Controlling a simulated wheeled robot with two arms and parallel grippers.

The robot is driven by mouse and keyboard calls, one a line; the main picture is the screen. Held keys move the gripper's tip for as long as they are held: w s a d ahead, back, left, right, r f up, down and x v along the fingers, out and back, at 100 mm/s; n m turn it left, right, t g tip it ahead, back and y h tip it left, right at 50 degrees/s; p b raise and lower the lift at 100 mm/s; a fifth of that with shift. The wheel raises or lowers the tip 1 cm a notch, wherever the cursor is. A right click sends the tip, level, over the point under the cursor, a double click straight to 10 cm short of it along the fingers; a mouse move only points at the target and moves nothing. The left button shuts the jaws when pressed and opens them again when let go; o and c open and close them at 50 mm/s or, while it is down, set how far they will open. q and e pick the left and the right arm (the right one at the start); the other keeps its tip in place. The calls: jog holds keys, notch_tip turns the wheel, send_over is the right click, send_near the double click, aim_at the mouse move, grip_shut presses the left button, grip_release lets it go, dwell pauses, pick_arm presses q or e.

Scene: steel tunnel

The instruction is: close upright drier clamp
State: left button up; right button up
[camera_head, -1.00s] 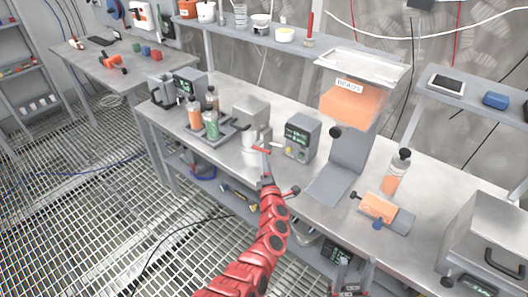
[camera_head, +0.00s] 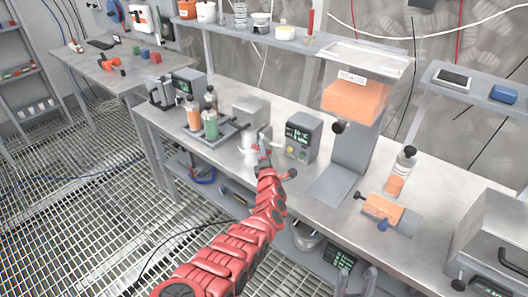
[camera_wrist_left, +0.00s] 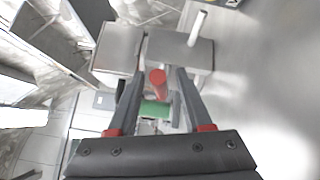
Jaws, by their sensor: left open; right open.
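The grey boxy drier (camera_head: 251,117) stands on the long steel bench in the head view, behind my left gripper (camera_head: 262,147). In the left wrist view, my left gripper (camera_wrist_left: 158,74) is open, with a red-ended bar (camera_wrist_left: 157,84) between its two dark fingers. This bar looks like the clamp's handle, but I cannot tell whether the fingers touch it. A green block (camera_wrist_left: 155,108) shows below it, and a white rod (camera_wrist_left: 198,27) stands against a grey box behind. My gripper and arm hide most of the clamp in the head view. My right gripper is not in view.
A control box (camera_head: 302,137) stands close right of the drier. Bottles in a tray (camera_head: 214,139) are to its left. An orange-filled hopper (camera_head: 356,100) and an orange-topped fixture (camera_head: 384,208) are further right. The bench front is mostly clear.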

pick_arm(q)
grip_shut()
dwell(1.3)
